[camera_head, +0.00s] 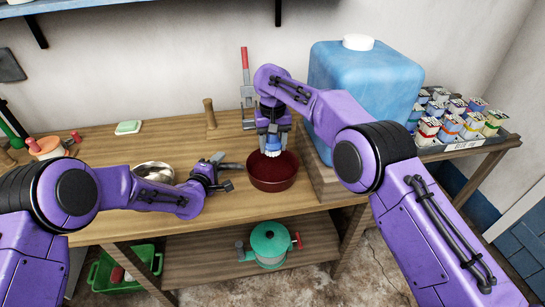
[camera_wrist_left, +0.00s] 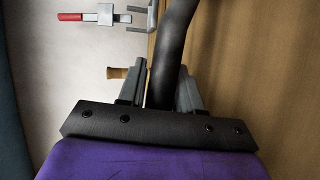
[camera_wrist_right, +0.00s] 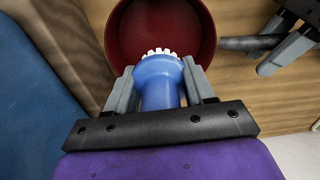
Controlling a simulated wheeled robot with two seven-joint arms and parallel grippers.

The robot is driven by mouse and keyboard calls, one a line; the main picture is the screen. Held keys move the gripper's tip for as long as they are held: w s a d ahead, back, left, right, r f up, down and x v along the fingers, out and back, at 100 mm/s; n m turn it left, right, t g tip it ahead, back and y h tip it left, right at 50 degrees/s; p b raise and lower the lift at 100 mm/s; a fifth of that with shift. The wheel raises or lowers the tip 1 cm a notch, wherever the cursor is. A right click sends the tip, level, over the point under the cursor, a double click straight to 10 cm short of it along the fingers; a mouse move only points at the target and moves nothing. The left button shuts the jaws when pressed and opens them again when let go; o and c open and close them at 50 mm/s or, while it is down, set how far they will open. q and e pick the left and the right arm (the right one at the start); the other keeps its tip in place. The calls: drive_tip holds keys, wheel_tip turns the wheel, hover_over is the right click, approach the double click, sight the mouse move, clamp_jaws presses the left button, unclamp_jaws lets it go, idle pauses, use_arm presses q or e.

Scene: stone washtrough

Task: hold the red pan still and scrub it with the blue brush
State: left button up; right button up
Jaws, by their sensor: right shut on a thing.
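The dark red pan (camera_head: 273,184) sits upright on the wooden table, its black handle (camera_head: 233,166) pointing left. My left gripper (camera_head: 223,171) is open, its fingers on either side of the handle. In the left wrist view the handle (camera_wrist_left: 163,75) runs between the fingers. My right gripper (camera_head: 272,135) is shut on the blue brush (camera_head: 272,145), which points down over the pan. In the right wrist view the brush (camera_wrist_right: 158,80) has white bristles over the inside of the pan (camera_wrist_right: 180,22). Whether the bristles touch the pan I cannot tell.
A large blue container (camera_head: 365,90) stands right of the pan, close to my right arm. A metal bowl (camera_head: 153,172) lies beside my left arm. A soap bar (camera_head: 128,127) and a wooden peg (camera_head: 209,113) are further back. A tray of small pots (camera_head: 465,145) is far right.

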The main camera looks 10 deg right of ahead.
use_arm(q)
drive_tip(key=o, duration=0.5)
drive_tip(key=shift+s+a, duration=0.1)
drive_tip(key=v, duration=1.1)
drive_tip(key=shift+s+a+r, duration=0.1)
drive_tip(key=shift+s, duration=0.25)
